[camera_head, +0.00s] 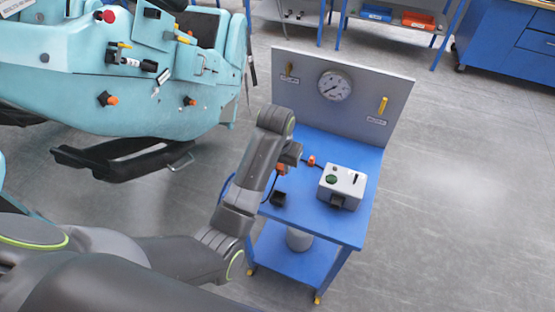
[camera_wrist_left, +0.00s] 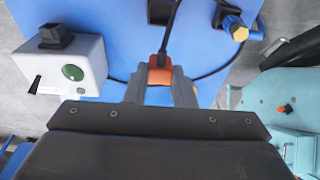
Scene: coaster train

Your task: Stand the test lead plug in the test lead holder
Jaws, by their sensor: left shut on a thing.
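The test lead plug is an orange block (camera_wrist_left: 159,73) with a black cable. It sits between the two grey fingers of my left gripper (camera_wrist_left: 160,92) in the left wrist view. In the head view its orange body (camera_head: 281,169) shows just below my left gripper (camera_head: 284,165), above the left side of the blue cart top. A small black block (camera_head: 278,199), which looks like the test lead holder, stands near the cart's front left corner. It also shows at the top of the left wrist view (camera_wrist_left: 160,10). The plug is apart from it. My right gripper is out of view.
A white box (camera_head: 343,181) with a green button stands right of the gripper. Another orange piece (camera_head: 311,160) lies behind on the blue cart (camera_head: 345,232). A grey panel (camera_head: 365,98) with a gauge rises at the back. A teal coaster car (camera_head: 150,90) stands left.

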